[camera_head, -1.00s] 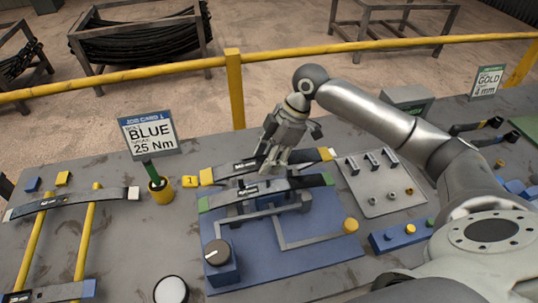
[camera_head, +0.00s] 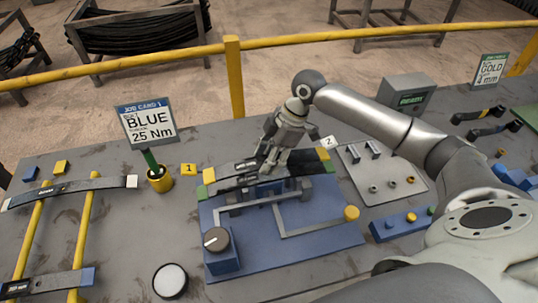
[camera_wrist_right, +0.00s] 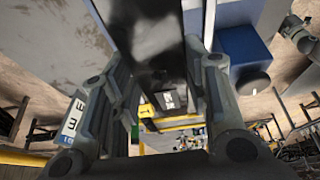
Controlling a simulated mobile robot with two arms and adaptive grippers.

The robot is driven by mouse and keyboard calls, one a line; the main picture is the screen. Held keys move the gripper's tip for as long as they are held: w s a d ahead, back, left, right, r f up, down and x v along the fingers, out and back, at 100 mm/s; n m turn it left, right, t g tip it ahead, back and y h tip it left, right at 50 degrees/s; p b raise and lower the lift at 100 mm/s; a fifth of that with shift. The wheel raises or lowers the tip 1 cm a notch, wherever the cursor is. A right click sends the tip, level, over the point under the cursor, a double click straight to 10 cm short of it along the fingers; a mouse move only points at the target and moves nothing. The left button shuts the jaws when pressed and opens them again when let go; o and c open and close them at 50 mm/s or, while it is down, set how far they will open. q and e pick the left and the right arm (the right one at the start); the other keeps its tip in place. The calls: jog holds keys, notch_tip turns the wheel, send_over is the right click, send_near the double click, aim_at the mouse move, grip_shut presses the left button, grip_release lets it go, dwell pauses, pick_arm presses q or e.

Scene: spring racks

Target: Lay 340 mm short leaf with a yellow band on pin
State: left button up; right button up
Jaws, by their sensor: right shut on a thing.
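The dark leaf with yellow ends (camera_head: 209,176) is in my right gripper (camera_head: 268,166), which is shut around its middle. The right wrist view also shows the dark leaf (camera_wrist_right: 160,60) between the fingers. It lies just behind and against, or slightly above, a dark leaf with green ends (camera_head: 330,167); whether they touch I cannot tell. The green-ended leaf lies on the blue fixture (camera_head: 310,255) with its grey clamp frame. The pin is hidden under the leaves. My left gripper is not in view.
A black knob on a blue box (camera_head: 216,240) stands at the fixture's front left. A job card (camera_head: 147,124) reads BLUE 25 Nm. Other leaves lie on yellow rails (camera_head: 83,235) at left. A grey plate (camera_head: 385,185) with small parts is at right.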

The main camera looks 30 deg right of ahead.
jog(key=p, duration=0.2)
jog(key=shift+a+r+p, duration=0.1)
jog(key=shift+r+p, duration=0.05)
jog(key=shift+p, duration=0.2)
dwell(2.6)
jog(key=shift+f+b, duration=0.75)
jog(key=shift+f, duration=1.2)
jog(key=o, duration=1.2)
jog(key=shift+s, duration=0.15)
jog(key=shift+o, duration=0.6)
jog(key=shift+f, duration=0.2)
jog(key=o, duration=0.4)
jog(key=shift+c, duration=0.2)
jog(key=shift+r, duration=0.1)
jog(key=shift+r, duration=0.1)
